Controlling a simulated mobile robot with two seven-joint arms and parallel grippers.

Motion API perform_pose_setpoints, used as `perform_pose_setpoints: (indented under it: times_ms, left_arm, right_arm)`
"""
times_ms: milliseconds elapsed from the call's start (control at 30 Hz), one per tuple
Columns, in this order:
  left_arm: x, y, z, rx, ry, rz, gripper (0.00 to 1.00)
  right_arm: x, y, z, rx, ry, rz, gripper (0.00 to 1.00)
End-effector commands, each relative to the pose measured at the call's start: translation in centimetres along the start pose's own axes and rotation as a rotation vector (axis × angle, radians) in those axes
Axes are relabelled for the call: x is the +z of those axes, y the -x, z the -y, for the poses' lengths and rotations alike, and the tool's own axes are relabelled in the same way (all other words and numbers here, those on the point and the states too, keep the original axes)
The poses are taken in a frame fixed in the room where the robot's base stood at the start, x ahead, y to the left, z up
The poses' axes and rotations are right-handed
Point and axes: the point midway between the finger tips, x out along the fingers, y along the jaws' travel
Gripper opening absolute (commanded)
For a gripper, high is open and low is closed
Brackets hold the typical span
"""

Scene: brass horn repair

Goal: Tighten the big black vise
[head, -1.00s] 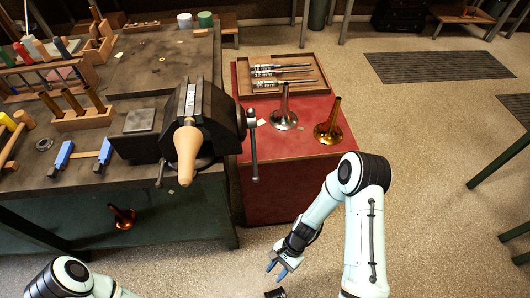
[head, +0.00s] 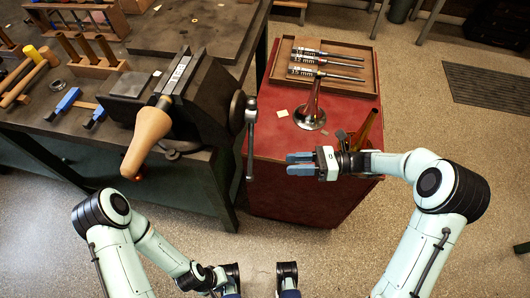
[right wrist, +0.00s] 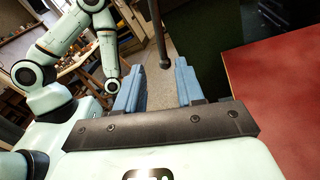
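The big black vise (head: 200,100) stands at the bench's right corner. A pale wooden tapered piece (head: 148,138) sticks out at its jaws towards me. Its steel handle bar (head: 251,140) hangs upright at the right side; the bar and its ball end also show in the right wrist view (right wrist: 160,38). My right gripper (head: 300,164) is open and empty, right of the bar's lower part, fingers pointing left at it. In the wrist view the bar appears ahead between the fingertips, apart from them. My left gripper (head: 228,280) is low at the bottom edge, partly cut off; its fingers are unclear.
A red cabinet (head: 290,190) stands right of the bench, under my right gripper. It carries a wooden tray (head: 360,84) of tools, a silver bell-shaped piece (head: 311,115) and a brass one (head: 366,128), partly hidden by my arm. Blue-handled tools (head: 66,102) lie on the bench.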

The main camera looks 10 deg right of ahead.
Motion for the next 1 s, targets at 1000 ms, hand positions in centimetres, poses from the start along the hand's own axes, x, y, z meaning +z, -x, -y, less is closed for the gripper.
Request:
perform_pose_setpoints:
  times_ms: [1000]
  left_arm:
    - [-0.3, -0.7, 0.1, 0.002, 0.000, -0.009, 0.36]
  right_arm:
    - [2.0, -12.8, -0.1, 0.010, 0.000, 0.045, 0.37]
